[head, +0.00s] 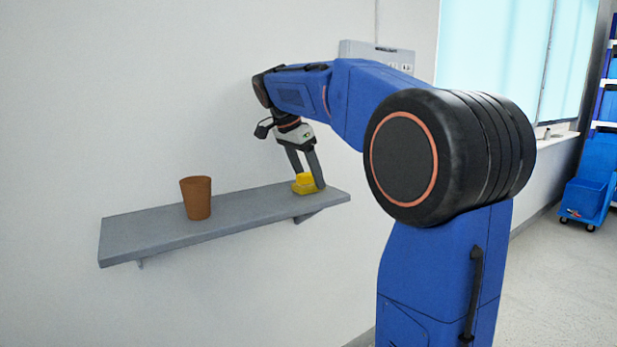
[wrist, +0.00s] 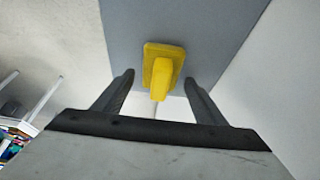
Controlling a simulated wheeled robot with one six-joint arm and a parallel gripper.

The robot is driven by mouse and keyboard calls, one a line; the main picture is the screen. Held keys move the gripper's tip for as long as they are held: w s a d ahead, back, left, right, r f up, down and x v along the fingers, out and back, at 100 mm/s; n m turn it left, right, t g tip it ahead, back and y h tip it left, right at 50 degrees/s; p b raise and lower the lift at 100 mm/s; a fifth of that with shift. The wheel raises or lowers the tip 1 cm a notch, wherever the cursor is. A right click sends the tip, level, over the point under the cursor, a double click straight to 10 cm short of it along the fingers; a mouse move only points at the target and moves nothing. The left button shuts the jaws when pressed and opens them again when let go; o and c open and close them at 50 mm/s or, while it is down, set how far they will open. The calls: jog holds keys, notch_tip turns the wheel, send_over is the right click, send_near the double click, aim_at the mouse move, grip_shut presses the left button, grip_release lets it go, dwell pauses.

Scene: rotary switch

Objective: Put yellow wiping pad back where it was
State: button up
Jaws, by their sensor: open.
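The yellow wiping pad (head: 305,184) rests on the right end of the grey wall shelf (head: 245,212). It has a flat base and a raised grip on top. In the wrist view, the pad (wrist: 163,62) lies on the grey shelf surface, just beyond and between my fingertips. My gripper (head: 308,186) points down at the pad from above, with its fingers open on either side. In the wrist view, my gripper (wrist: 160,78) is open, with a gap between each finger and the pad.
A brown pot (head: 196,198) stands on the left half of the shelf. The shelf between pot and pad is clear. The white wall is close behind the shelf. A grey box (head: 385,55) on the wall is partly hidden behind my arm. Blue bins (head: 584,197) stand far right.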

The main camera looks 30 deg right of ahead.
jog(key=v, duration=1.1)
jog(key=shift+a+r, duration=0.25)
jog(key=shift+r, duration=0.1)
